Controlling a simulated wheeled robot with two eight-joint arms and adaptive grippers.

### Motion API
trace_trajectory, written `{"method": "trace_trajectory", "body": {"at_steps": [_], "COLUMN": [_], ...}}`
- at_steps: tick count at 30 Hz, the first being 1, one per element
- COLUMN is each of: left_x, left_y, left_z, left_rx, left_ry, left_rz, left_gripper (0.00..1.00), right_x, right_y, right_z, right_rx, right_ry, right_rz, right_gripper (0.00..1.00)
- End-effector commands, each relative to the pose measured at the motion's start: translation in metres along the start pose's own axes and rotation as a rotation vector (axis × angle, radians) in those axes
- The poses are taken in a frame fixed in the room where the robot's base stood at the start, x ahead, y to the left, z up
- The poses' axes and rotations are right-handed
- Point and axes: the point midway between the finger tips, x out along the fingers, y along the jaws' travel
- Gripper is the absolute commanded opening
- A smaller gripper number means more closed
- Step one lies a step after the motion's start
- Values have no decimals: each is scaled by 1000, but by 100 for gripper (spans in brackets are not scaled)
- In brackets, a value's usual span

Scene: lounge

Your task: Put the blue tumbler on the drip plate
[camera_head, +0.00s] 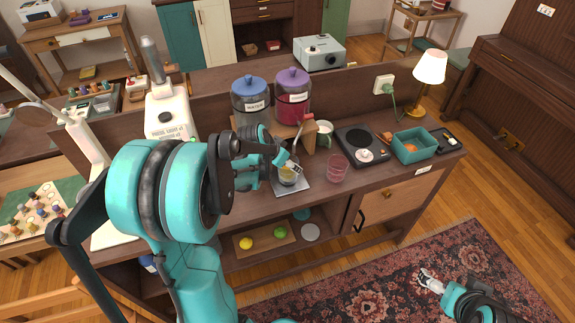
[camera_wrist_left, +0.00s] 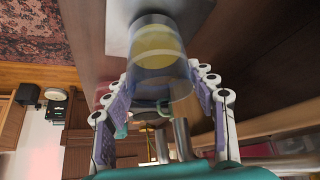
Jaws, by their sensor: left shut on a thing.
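The clear blue tumbler (camera_head: 287,177) is in my left gripper (camera_head: 280,168), at the drip plate, with a yellowish band showing through its wall. The drip plate (camera_head: 303,186) is a grey square on the counter, in front of the dispensers. In the left wrist view the fingers of my left gripper (camera_wrist_left: 165,100) are closed around the tumbler (camera_wrist_left: 157,50), and the plate (camera_wrist_left: 195,12) shows beyond it. I cannot tell whether the tumbler's base touches the plate. My right gripper (camera_head: 430,282) is low over the rug, far from the counter; its finger opening is unclear.
A pinkish glass (camera_head: 337,168) stands just right of the plate. Behind are a blue-lidded dispenser (camera_head: 251,101) and a purple-lidded dispenser (camera_head: 292,97) on a wooden stand. A hotplate (camera_head: 362,142), teal bin (camera_head: 414,147) and lamp (camera_head: 430,68) stand further right.

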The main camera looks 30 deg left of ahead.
Motion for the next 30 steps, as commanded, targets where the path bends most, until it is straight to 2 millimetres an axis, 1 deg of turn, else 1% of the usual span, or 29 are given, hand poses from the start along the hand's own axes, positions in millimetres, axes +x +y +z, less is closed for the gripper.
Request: {"method": "trace_trajectory", "body": {"at_steps": [1, 11, 12, 14, 25, 28, 30], "left_x": [3, 5, 5, 4, 1, -11, -24], "left_y": [0, 0, 0, 0, 0, -1, -1], "left_z": [3, 4, 4, 4, 2, 2, 2], "left_rx": [-1, -1, -1, -1, -1, -2, -3], "left_ry": [0, 0, 0, 0, 0, 0, 0], "left_rz": [0, 0, 0, 0, 0, -1, -1], "left_gripper": [18, 18, 62, 77, 77, 77, 77], "right_x": [3, 4, 4, 4, 1, -3, -8], "right_y": [0, 0, 0, 0, 0, 0, 0], "right_z": [2, 3, 3, 3, 1, -2, -5], "right_rx": [0, 0, 0, 0, 0, 0, 0], "right_ry": [0, 0, 0, 0, 0, 0, 0], "right_rz": [0, 0, 0, 0, 0, 0, 0], "right_gripper": [92, 92, 92, 92, 92, 92, 92]}}
